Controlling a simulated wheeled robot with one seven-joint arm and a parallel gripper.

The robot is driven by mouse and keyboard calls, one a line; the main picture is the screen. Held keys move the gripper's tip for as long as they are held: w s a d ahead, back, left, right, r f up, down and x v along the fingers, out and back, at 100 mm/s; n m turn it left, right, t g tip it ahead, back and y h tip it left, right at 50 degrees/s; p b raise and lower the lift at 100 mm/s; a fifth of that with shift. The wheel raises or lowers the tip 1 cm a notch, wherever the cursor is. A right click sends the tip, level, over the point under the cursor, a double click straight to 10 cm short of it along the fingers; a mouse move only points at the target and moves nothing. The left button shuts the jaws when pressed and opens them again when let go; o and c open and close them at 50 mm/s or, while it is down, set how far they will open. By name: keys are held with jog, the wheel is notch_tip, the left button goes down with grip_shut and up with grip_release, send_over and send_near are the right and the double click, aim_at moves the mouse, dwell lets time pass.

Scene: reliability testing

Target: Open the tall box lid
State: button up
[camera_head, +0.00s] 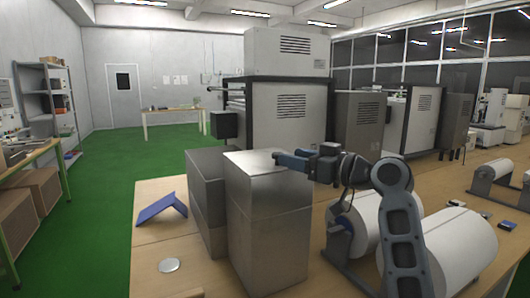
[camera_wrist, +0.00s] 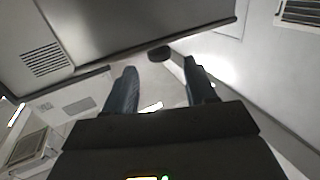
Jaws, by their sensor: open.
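The tall box (camera_head: 268,235) is a brushed-metal upright box standing on the wooden table in the head view. Its flat top (camera_head: 262,167) lies level, and the lid looks closed. My gripper (camera_head: 279,157) is at the back right edge of the top, seen side-on; whether it touches the box is not clear. In the wrist view my gripper (camera_wrist: 160,76) has its two dark fingers spread apart with nothing visible between them. A small dark rounded part (camera_wrist: 158,53) shows beyond the fingertips. I cannot clearly identify the box in the wrist view.
A darker grey box (camera_head: 207,200) stands close at the left of the tall box. White rolls (camera_head: 455,245) stand at right. Large machines stand behind.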

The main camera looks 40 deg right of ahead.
aim_at(272, 163)
jog(key=shift+w+a+p, duration=0.2)
jog(key=shift+w+p, duration=0.15)
jog(key=shift+w, duration=1.6)
jog(key=shift+w+a+p, duration=0.2)
jog(key=shift+w+p, duration=0.1)
jog(key=shift+w, duration=1.6)
grip_shut()
